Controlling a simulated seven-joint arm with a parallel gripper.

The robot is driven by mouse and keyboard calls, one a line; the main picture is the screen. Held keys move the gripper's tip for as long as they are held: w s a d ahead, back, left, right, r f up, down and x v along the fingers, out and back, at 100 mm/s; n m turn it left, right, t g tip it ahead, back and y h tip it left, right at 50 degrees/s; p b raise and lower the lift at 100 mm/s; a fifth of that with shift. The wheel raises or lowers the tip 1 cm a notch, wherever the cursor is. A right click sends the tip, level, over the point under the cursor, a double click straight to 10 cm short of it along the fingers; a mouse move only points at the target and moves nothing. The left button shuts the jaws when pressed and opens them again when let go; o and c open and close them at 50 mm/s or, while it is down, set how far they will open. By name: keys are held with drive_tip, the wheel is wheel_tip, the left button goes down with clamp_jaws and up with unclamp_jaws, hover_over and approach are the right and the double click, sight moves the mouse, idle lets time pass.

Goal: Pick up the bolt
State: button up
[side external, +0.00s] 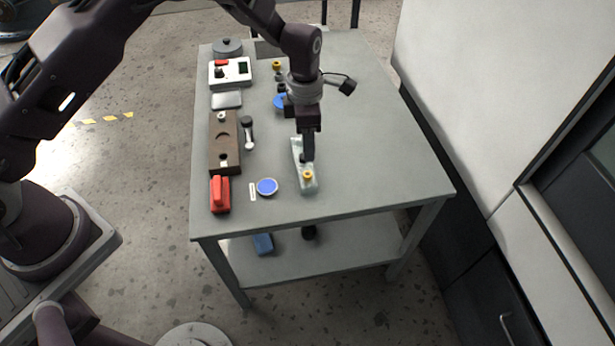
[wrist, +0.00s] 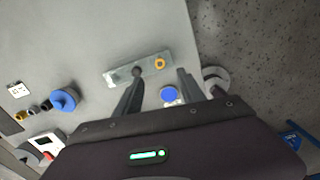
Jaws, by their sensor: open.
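A pale tray (side external: 298,147) lies on the grey table, with a small yellow piece (side external: 308,175) at its near end. A small dark piece (side external: 303,158) shows on it by my fingertips. In the wrist view the tray (wrist: 118,77) carries the dark round piece (wrist: 138,71) near its middle and the yellow piece (wrist: 160,63) near its right end. I cannot tell for sure which piece is the bolt. My gripper (side external: 308,156) points down over the tray. In the wrist view my gripper (wrist: 160,75) is open, its fingers apart and nothing held between them.
A blue round lid (side external: 267,187), a red object (side external: 220,195) and a brown block (side external: 225,145) lie left of the tray. A dark-headed silver part (side external: 248,132) lies beside the block. A white device (side external: 230,72) stands farther back. The table right of the tray is clear.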

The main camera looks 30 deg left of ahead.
sight(308, 174)
drive_tip(key=shift+n, duration=0.7)
wheel_tip(308, 174, down, 11)
drive_tip(key=shift+r, duration=0.15)
clamp_jaws()
